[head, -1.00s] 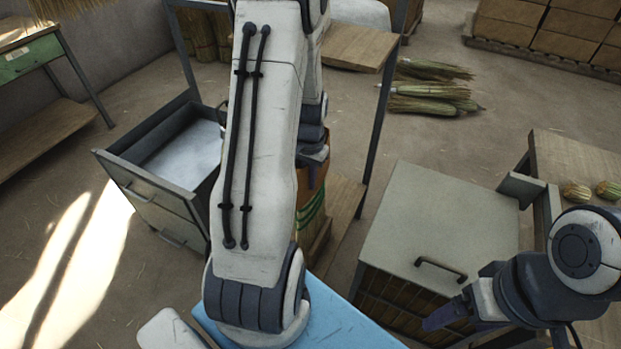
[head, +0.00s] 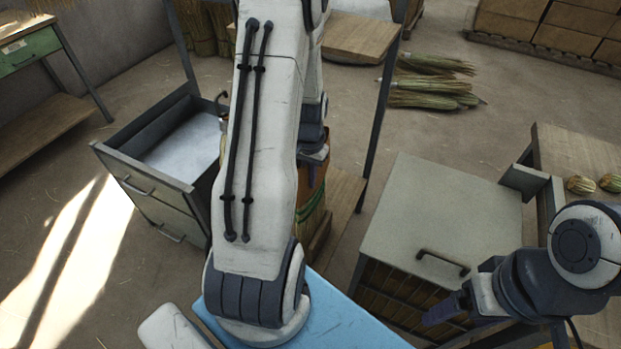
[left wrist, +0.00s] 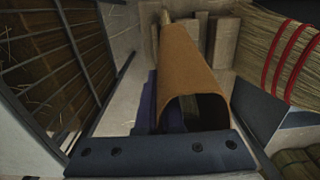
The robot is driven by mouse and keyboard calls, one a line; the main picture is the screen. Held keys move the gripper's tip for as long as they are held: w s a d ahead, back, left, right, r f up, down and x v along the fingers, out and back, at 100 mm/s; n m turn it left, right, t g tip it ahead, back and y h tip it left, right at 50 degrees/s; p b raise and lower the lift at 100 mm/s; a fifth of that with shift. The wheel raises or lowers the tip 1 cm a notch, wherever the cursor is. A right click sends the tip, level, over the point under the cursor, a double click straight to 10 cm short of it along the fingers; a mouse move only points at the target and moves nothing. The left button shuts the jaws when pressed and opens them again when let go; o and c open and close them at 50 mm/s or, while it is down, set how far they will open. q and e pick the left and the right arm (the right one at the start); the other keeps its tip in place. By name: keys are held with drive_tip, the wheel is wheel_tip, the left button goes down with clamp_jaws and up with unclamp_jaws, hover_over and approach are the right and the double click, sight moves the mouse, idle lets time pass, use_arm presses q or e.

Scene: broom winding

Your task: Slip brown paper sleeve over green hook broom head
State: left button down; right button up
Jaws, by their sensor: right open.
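The brown paper sleeve (left wrist: 188,62) is a tapered tube in the left wrist view, its open end facing the camera. Its inside is mostly in shadow. A dark hook (head: 222,98) shows beside my arm. My right gripper (head: 445,308) is open beside the grey cabinet.
An open drawer (head: 125,138) stands left of my left arm. The grey cabinet (head: 440,215) with a black handle is at centre right. Straw bundles (head: 430,90) lie on the floor behind. A red-banded broom (left wrist: 285,50) is at the right in the left wrist view.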

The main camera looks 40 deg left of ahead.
wheel_tip(320, 180, up, 24)
drive_tip(key=p, duration=2.3)
drive_tip(key=shift+f, duration=0.2)
